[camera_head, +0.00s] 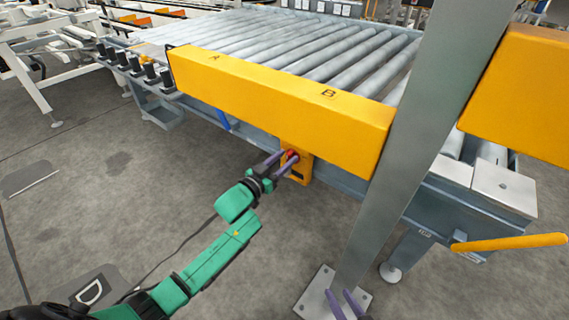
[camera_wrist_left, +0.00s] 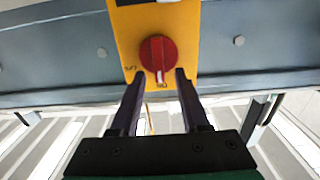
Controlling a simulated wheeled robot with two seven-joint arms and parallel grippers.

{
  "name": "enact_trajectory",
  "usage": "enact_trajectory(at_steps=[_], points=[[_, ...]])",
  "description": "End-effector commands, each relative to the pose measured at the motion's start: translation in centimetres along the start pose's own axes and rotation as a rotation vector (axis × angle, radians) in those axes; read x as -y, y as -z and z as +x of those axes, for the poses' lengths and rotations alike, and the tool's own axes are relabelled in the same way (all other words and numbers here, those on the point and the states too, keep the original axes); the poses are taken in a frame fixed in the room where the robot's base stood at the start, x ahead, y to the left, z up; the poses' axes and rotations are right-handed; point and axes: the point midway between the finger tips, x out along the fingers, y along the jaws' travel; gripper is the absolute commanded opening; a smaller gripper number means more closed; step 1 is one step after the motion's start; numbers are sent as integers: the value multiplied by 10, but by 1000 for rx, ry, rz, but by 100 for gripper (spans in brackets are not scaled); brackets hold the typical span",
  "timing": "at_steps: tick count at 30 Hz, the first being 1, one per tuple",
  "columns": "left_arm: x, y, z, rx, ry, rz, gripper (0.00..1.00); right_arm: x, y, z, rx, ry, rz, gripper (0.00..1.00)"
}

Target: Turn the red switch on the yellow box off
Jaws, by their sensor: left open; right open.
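The yellow box (camera_head: 304,174) hangs under the long yellow beam at the conveyor's near side. Its red switch (camera_head: 292,155) is a round knob on the front face. In the left wrist view the red switch (camera_wrist_left: 158,52) has a white mark pointing down in the picture, on the yellow box (camera_wrist_left: 126,32). My left gripper (camera_head: 288,159) is open and empty, its fingertips close to the knob, one on each side of its lower part in the wrist view (camera_wrist_left: 159,74). Contact cannot be told. My right gripper (camera_head: 341,291) is open at the bottom edge, far from the box.
The yellow beam (camera_head: 270,94) marked A and B runs above the box, with the roller conveyor (camera_head: 300,45) behind. A grey post (camera_head: 405,140) stands right of the box, on a base plate. A yellow bar (camera_head: 510,242) juts out at right. Open floor lies at left.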

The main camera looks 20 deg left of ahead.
Motion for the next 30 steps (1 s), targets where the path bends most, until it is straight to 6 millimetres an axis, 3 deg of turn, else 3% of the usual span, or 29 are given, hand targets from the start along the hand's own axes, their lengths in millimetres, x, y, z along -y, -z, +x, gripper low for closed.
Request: enact_trajectory(at_steps=[7,10,11,23,30], points=[[0,0,2,1,0,-1,46,0,0,0,-1,0,1,50],[0,0,2,1,0,-1,7,0,0,0,-1,0,0,50],[0,0,2,1,0,-1,0,0,0,0,-1,0,0,50],[-1,0,1,1,0,26,0,0,1,0,1,-1,0,50],[-3,0,1,3,0,140,0,2,5,-2,11,-1,-2,50]])
